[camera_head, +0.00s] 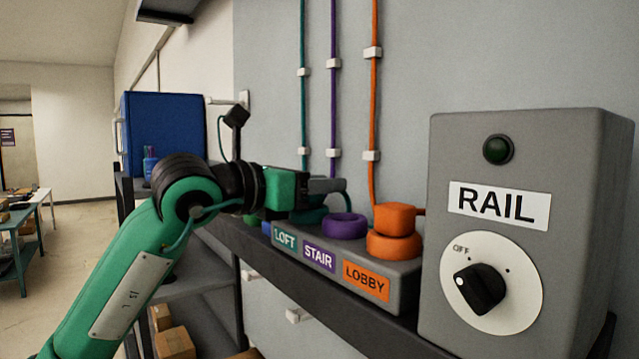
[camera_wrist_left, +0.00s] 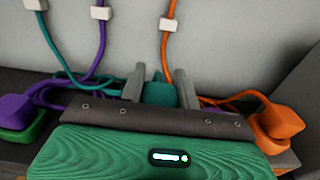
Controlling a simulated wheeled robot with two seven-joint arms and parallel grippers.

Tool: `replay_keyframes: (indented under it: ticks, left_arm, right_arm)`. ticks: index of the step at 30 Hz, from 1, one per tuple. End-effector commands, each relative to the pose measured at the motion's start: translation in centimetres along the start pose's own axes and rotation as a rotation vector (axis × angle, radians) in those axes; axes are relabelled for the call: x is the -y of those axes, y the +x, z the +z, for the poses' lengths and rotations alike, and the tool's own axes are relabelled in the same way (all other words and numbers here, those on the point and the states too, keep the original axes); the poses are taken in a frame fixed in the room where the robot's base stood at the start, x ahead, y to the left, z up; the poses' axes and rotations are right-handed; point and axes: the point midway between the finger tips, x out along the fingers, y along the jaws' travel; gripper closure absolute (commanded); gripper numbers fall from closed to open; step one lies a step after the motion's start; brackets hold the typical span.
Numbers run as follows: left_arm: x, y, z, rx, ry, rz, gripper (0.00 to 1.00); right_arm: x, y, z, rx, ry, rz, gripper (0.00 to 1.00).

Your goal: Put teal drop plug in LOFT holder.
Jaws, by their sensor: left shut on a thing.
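My left gripper (camera_head: 328,186) is above the LOFT end of the grey holder block. In the left wrist view its fingers (camera_wrist_left: 160,84) are shut on the teal plug (camera_wrist_left: 160,94), whose teal cord trails off left. The LOFT holder, a teal ring (camera_head: 310,215), shows just below the gripper, behind its LOFT label (camera_head: 285,239). The gripper hides most of the plug in the head view, so I cannot tell whether plug and ring touch. My right gripper is not in view.
The STAIR ring (camera_head: 345,226) is purple and empty. An orange plug (camera_head: 394,217) sits on the orange LOBBY ring (camera_head: 395,246). A purple plug (camera_wrist_left: 14,107) rests on a green base at the left. The grey RAIL box (camera_head: 520,150) stands at right. Cords run up the wall.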

Motion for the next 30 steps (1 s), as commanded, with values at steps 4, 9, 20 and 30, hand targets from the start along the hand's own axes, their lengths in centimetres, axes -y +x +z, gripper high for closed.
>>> replay_keyframes:
  ticks: [4, 9, 20, 30]
  left_arm:
    - [0.0, 0.0, -0.5, 0.0, 0.0, 0.0, 0.91]
    - [0.0, 0.0, -0.3, 0.0, 0.0, 0.0, 0.46]
    - [0.0, 0.0, 0.2, 0.0, 0.0, 0.0, 0.46]
    - [-0.1, -6.5, -0.4, 0.002, 0.004, 0.004, 0.46]
  right_arm:
    - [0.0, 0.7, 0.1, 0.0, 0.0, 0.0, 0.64]
    - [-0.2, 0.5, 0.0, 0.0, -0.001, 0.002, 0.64]
    - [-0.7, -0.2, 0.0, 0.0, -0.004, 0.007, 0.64]
    - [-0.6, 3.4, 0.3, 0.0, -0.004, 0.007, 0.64]
